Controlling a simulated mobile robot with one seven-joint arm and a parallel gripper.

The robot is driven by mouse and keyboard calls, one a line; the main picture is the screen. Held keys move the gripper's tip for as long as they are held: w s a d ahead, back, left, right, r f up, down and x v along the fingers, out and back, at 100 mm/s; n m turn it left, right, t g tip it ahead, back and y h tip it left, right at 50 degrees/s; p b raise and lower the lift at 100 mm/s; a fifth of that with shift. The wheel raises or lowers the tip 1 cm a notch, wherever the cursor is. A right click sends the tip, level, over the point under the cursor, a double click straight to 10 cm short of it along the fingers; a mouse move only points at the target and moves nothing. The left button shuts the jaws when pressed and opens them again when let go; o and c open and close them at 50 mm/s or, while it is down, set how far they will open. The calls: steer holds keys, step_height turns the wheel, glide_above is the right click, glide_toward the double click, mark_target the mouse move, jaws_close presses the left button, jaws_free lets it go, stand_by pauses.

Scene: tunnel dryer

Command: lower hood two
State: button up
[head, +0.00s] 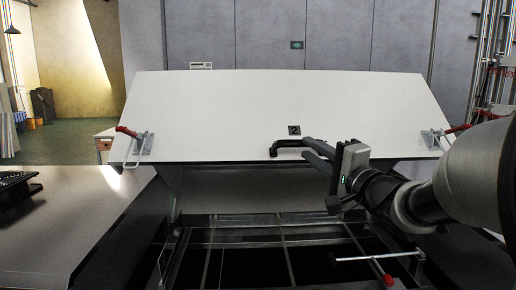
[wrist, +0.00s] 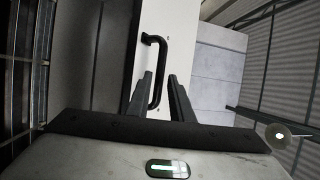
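Hood two (head: 220,110) is a wide white panel marked "2", raised and tilted above a dark framed opening (head: 250,255). A black bar handle (head: 284,147) sits near its lower edge, and this handle also shows in the wrist view (wrist: 163,62). My gripper (head: 306,148) reaches in from the right, its fingertips by the right part of the handle. In the wrist view, the fingers (wrist: 160,76) are apart with the handle bar between them in the picture. I cannot tell whether they touch it.
Red-handled latches sit at the hood's left (head: 143,143) and right (head: 436,138) lower corners. A metal rod with a red grip (head: 388,280) lies across the opening's front right. A flat grey cover (head: 75,220) lies to the left. A grey panelled wall (head: 270,35) stands behind.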

mark_target(302, 145)
steer(key=x, duration=0.5)
jaws_close()
